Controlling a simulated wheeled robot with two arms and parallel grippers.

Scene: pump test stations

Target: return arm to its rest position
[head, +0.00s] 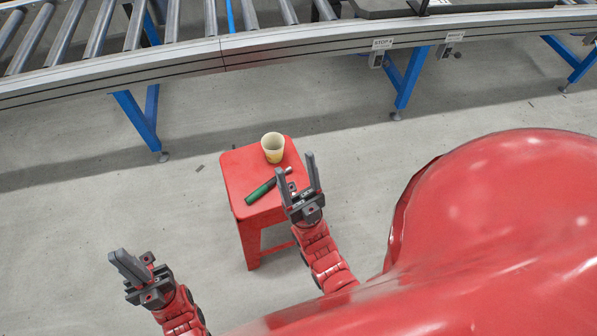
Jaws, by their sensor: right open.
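My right gripper (295,163) is open, its two fingers spread apart and pointing up the picture. It appears over the right side of a red stool (238,172). No object shows between its fingers. My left gripper (130,256) is at the lower left, over bare floor and apart from the stool. Its fingers are seen at an angle, so their opening is unclear, and no held object shows.
A pale yellow cup (273,148) stands upright on the stool. A green cylindrical tool (261,192) lies beside the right gripper. A roller conveyor (150,62) on blue legs (140,122) runs across the top. Grey floor (80,210) around the stool is mostly clear.

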